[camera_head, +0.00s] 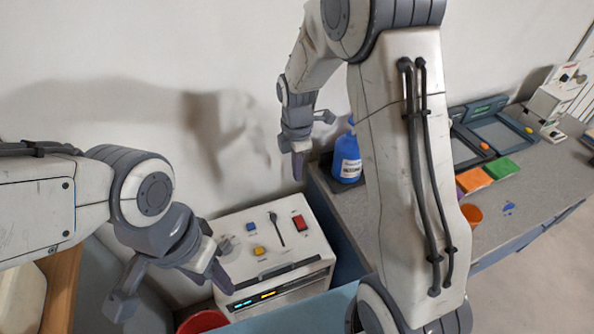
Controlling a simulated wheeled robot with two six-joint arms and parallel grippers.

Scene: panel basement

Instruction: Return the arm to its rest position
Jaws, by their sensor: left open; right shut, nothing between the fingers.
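My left gripper (170,287) hangs at the lower left with its two fingers spread wide and nothing between them. One finger is close in front of the white control box's left side in the picture; whether they touch I cannot tell. My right arm rises through the middle of the view and bends over at the top. Its gripper (298,168) points down near the wall, shut and empty, left of a blue bottle (347,160).
The white control box (299,254) has a red switch, a black lever, blue and yellow buttons and a lit display. A grey counter (530,190) at right holds trays, orange and green blocks and an orange cup (471,214). A red bucket (203,321) stands below.

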